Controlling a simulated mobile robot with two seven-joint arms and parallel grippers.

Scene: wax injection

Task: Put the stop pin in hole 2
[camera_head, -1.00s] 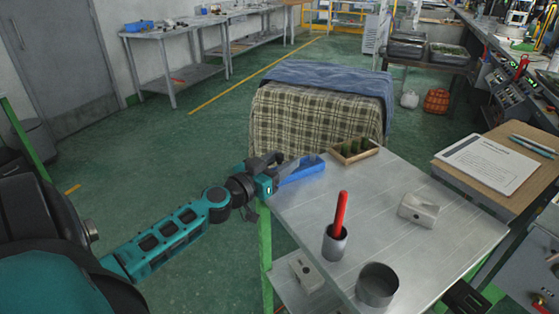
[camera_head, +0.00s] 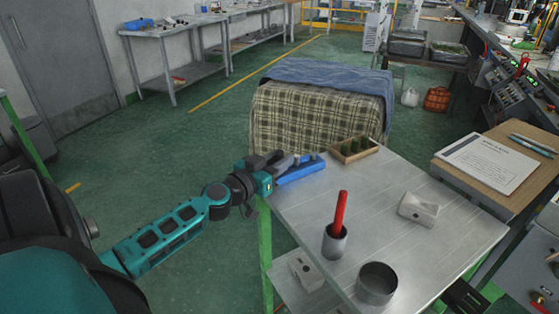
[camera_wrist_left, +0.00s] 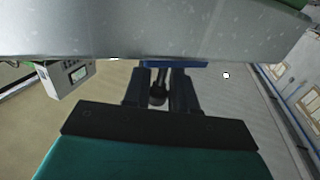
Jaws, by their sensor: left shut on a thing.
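My left gripper (camera_head: 290,160) is at the far left edge of the metal table, over the near end of a blue, bar-like holder (camera_head: 302,173). Small grey pieces show at the holder's top, partly hidden by the gripper. In the left wrist view my left gripper (camera_wrist_left: 163,88) is shut on a dark, round-ended pin (camera_wrist_left: 157,97), seen between its fingers. The blue holder (camera_wrist_left: 175,64) shows as a thin strip just beyond the fingers. Which piece is in which hole, and hole 2 itself, cannot be made out. My right gripper is not in view.
The metal table (camera_head: 390,180) carries a wooden box (camera_head: 352,157) with green contents, a grey cup (camera_head: 335,250) holding a red stick (camera_head: 341,211), a wider metal cup (camera_head: 377,284) and a pale block (camera_head: 418,209) with a hole. The table's middle is clear.

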